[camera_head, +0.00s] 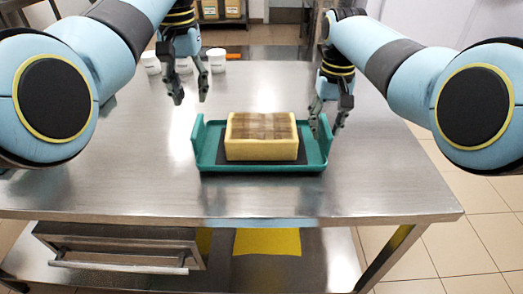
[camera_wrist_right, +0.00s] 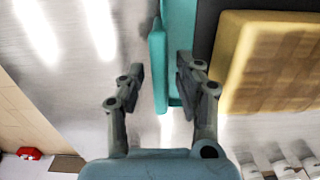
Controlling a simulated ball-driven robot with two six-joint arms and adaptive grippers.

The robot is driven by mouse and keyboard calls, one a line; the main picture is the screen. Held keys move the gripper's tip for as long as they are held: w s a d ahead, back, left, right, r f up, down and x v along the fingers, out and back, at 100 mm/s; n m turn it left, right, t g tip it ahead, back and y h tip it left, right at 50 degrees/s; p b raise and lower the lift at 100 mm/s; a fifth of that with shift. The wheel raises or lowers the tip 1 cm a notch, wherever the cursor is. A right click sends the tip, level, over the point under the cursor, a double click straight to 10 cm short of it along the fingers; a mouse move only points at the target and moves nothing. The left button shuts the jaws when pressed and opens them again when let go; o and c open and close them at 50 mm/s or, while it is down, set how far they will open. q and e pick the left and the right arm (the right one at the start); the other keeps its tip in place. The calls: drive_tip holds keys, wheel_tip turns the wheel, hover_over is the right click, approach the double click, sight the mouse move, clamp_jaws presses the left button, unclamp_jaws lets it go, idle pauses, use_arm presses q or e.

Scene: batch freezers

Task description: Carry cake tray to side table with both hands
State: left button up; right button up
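The teal cake tray (camera_head: 210,164) lies flat on the steel table, with an upright handle at each end. A yellow cake with a brown-checked top (camera_head: 262,148) sits in it on a dark mat; the cake's edge also shows in the right wrist view (camera_wrist_right: 265,65). My right gripper (camera_head: 327,127) is open at the right handle. In the right wrist view its fingers (camera_wrist_right: 160,88) are on either side of that teal handle, with gaps visible. My left gripper (camera_head: 190,98) is open and empty, up and left of the left handle (camera_head: 197,135), apart from it.
Several small white cups (camera_head: 216,60) stand at the back left of the steel table (camera_head: 130,185). An orange item (camera_head: 236,56) lies near them. The tabletop around the tray is clear. A drawer (camera_head: 120,250) and yellow item (camera_head: 267,242) are below.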

wheel_tip(320, 180, up, 9)
use_arm(q)
drive_tip(key=shift+s+f, duration=0.1)
use_arm(e)
drive_tip(key=shift+f, duration=0.1)
idle(0.5)
